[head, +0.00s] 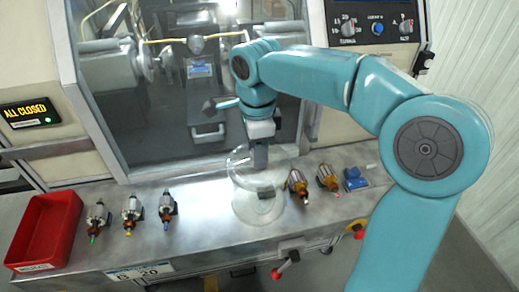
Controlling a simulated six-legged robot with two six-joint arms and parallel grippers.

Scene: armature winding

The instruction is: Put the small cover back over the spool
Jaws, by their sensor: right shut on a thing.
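My right gripper (258,160) points down over the steel shelf, right of its middle. It is shut on a clear see-through cover (241,170), which is hard to make out against the shelf. A clear round shape (258,212) shows directly below the gripper, with a small dark piece inside it. I cannot tell whether this round shape is the cover's lower part or a separate stand, nor whether the dark piece is the spool. Whether the cover touches the shelf is unclear. My left gripper is not in view.
Several wound armatures stand on the steel shelf (200,235), left and right of the cover; one (298,185) is close on its right. A red bin (45,232) is at far left, a blue item (355,179) at right. A glazed machine front rises behind.

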